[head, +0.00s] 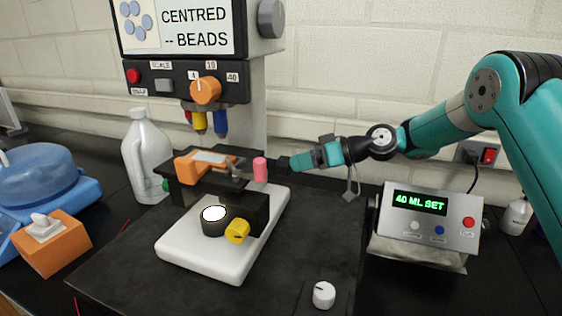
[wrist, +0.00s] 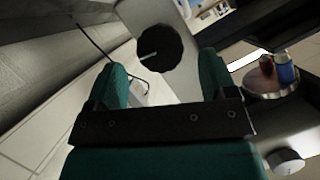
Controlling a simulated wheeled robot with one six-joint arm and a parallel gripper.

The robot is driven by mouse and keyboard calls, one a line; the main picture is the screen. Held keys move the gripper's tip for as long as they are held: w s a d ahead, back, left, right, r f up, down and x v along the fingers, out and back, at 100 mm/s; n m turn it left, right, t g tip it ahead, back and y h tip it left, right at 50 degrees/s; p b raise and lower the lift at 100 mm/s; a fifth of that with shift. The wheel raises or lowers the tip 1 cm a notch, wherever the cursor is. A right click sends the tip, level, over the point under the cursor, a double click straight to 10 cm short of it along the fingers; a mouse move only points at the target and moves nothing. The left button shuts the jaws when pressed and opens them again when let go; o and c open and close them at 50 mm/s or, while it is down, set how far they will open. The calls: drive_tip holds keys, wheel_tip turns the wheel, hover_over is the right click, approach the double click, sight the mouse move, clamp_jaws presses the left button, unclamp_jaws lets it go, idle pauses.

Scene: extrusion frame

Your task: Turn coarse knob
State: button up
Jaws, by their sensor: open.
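My gripper (head: 296,163) is open and empty, to the right of the microscope-like instrument and near its pink knob (head: 260,169). In the wrist view my gripper (wrist: 161,70) has its two teal fingers apart. Between and beyond them a dark scalloped knob (wrist: 160,48) with a pale pointer line sits on a grey face, apart from the fingers. It looks like the grey knob (head: 270,18) on the upper right side of the instrument, though I cannot be sure. A yellow knob (head: 238,231) is low on the instrument and an orange knob (head: 205,90) is on its front panel. No coarse label is readable.
A white jug (head: 148,155) stands left of the instrument, and an orange tissue box (head: 52,243) further left. A control box (head: 430,218) reading "40 ML SET" stands right. A white knob (head: 324,294) is at the front. The wall (head: 340,85) lies close behind.

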sight(281, 167)
drive_tip(key=p+x, duration=0.1)
drive_tip(key=x, duration=0.5)
drive_tip(key=shift+s, duration=0.1)
drive_tip(key=c, duration=0.9)
drive_tip(key=shift+f+m+g, duration=0.1)
drive_tip(key=shift+m+g, duration=0.2)
drive_tip(key=shift+m+y+b, duration=0.3)
drive_tip(key=shift+m+b, duration=0.1)
drive_tip(key=o, duration=0.9)
